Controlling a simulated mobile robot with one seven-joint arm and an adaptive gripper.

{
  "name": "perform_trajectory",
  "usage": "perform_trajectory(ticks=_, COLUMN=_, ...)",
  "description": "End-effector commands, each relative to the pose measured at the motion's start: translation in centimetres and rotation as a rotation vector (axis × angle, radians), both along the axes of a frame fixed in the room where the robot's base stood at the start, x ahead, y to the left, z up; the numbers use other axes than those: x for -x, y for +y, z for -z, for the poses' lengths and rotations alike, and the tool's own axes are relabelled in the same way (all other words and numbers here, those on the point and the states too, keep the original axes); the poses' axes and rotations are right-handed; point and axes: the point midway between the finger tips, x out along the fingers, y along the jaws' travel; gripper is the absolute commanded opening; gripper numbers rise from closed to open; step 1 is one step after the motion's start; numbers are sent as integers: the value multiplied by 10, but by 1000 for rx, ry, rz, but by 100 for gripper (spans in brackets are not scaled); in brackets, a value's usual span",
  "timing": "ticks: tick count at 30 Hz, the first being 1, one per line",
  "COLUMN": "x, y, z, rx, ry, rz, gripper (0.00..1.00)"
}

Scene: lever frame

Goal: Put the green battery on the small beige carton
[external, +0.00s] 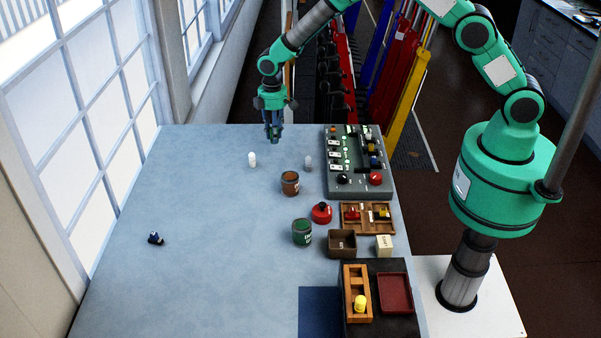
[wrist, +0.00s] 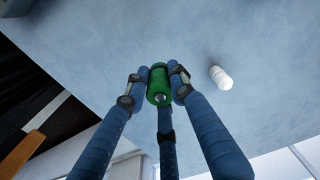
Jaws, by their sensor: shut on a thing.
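My gripper (external: 273,138) is over the far part of the blue-grey table in the external view. In the wrist view its blue fingers (wrist: 159,88) are closed around the green battery (wrist: 159,78), with the battery's metal end facing the camera. In the external view the battery shows only as a small green bit between the fingers. The small beige carton (external: 384,245) stands near the table's right edge, right of a brown open box. It is well apart from my gripper and not in the wrist view.
A white cylinder (external: 252,159) stands near my gripper, also in the wrist view (wrist: 221,77). A control panel (external: 330,185), brown jar (external: 290,183), red button (external: 321,213), green jar (external: 302,233) and brown box (external: 342,255) line the right side. The left side is mostly clear.

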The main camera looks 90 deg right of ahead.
Motion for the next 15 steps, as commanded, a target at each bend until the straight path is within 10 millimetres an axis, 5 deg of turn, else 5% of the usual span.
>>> perform_trajectory(ticks=8, x=8, y=33, z=-9, rx=0, ry=-1, rz=-67, gripper=0)
perform_trajectory(ticks=15, x=28, y=93, z=-23, rx=0, ry=-3, rz=-198, gripper=0)
